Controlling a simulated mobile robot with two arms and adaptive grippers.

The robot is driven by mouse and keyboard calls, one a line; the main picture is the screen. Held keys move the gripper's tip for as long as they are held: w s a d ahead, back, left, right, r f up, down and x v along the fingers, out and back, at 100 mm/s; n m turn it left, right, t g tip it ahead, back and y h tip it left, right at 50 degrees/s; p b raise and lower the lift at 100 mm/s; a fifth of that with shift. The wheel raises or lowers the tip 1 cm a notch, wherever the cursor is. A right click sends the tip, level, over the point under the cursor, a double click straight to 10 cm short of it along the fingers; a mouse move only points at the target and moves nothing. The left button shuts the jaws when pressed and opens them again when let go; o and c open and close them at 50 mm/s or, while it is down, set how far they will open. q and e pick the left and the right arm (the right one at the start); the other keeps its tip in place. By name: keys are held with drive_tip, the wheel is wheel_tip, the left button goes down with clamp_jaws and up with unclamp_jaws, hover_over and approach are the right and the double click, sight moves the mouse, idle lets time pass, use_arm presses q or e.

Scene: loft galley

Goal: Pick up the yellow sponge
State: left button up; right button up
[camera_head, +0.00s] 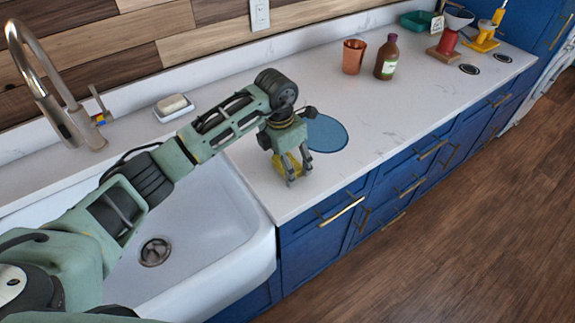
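The yellow sponge (279,164) is on the white counter just right of the sink, mostly hidden behind my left gripper. My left gripper (299,176) points down at it, with its two fingers around the sponge and their tips close to the counter. Yellow shows between and beside the fingers. I cannot tell whether the fingers press on the sponge or stand apart from it. My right gripper is not in view.
A blue round mat (327,134) lies right behind the gripper. The white sink (205,235) is to the left, with a faucet (50,100) and soap dish (173,107). A copper cup (353,57) and brown bottle (387,57) stand farther back. The counter between is clear.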

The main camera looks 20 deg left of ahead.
sight(292, 162)
use_arm(q)
drive_tip(key=shift+c, duration=1.2)
drive_tip(key=shift+r, duration=0.15)
drive_tip(key=shift+w+r+b, duration=0.1)
drive_tip(key=shift+r+b, duration=0.15)
drive_tip(key=shift+b, duration=0.05)
drive_tip(key=r+b, duration=0.1)
drive_tip(key=d+r+b, duration=0.1)
drive_tip(key=r, duration=0.1)
drive_tip(key=shift+r, duration=0.3)
drive_tip(key=s+d+r+b, duration=0.3)
drive_tip(key=d+r, duration=0.3)
drive_tip(key=d, duration=0.4)
drive_tip(key=shift+s+d+r, duration=0.15)
drive_tip(key=shift+r, duration=0.2)
